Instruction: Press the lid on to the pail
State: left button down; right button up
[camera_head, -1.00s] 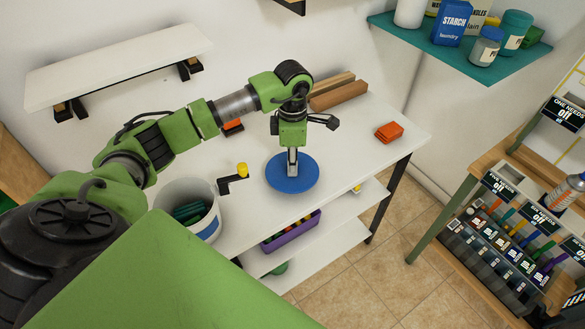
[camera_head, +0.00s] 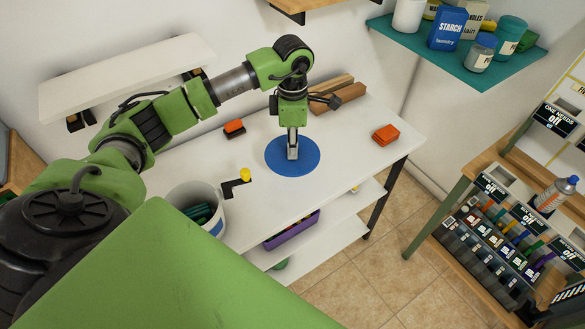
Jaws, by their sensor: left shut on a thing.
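A round blue lid (camera_head: 280,158) is over the white table, in the middle of the view. My left gripper (camera_head: 292,150) points down and is shut on the lid's middle, hiding part of it. The lid looks level; I cannot tell whether it touches the table or hangs above it. A white pail (camera_head: 190,190) with a blue patch is at the table's left front, to the left of the lid and apart from it. Its top is open and dark green things show inside. My right gripper is out of view.
On the white table (camera_head: 340,165) are a black crank with a yellow knob (camera_head: 245,175), an orange-and-black block (camera_head: 234,128), an orange block (camera_head: 385,134) and wooden bars (camera_head: 340,97). A purple bin (camera_head: 292,232) is on the shelf below. The table's right part is mostly clear.

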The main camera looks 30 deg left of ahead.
pick_arm(q)
jog(key=shift+r+p, duration=2.4)
jog(key=shift+r, duration=1.9)
